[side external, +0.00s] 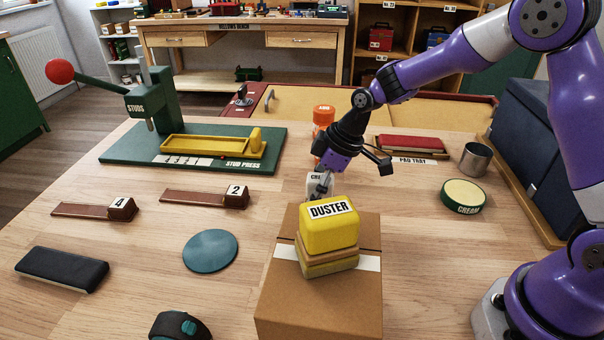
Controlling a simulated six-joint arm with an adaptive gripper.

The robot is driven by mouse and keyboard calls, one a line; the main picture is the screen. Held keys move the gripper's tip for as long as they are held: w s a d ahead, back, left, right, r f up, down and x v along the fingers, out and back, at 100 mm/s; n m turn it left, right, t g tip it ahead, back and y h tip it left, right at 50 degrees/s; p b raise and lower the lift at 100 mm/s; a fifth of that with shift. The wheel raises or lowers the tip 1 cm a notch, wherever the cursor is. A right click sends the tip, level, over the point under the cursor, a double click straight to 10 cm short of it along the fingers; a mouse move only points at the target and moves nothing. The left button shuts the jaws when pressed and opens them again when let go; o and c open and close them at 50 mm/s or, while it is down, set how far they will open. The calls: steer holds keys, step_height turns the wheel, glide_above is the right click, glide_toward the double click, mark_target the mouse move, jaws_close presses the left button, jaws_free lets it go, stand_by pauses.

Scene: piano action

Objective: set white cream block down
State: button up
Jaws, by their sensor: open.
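The white cream block (314,184), with part of a "CRE" label showing, is just behind the yellow duster. Its lower part and right side are hidden by the duster and my gripper, so I cannot tell what it rests on. My gripper (323,185) points down at the block, with its grey fingertip overlapping the block's right side in this view. My gripper is open; whether it touches the block is not clear.
The yellow duster (330,232) sits on a brown cardboard box (318,310) in front of the block. An orange-capped bottle (323,118) stands behind my gripper. A round green cream tin (464,195) and a metal cup (475,158) are at right. The table left of the box holds a teal disc (210,251).

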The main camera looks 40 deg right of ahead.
steer(key=v, duration=1.1)
steer(key=s+d+r+m+t+h, duration=0.1)
steer(key=s+m, duration=0.3)
steer(key=s, duration=0.4)
steer(key=s+d+r+m+t+h, duration=0.1)
steer(key=s+r+m+h, duration=0.1)
steer(key=s+m, duration=0.3)
steer(key=s+r, duration=0.1)
steer(key=s, duration=0.2)
steer(key=shift+d+r, duration=0.25)
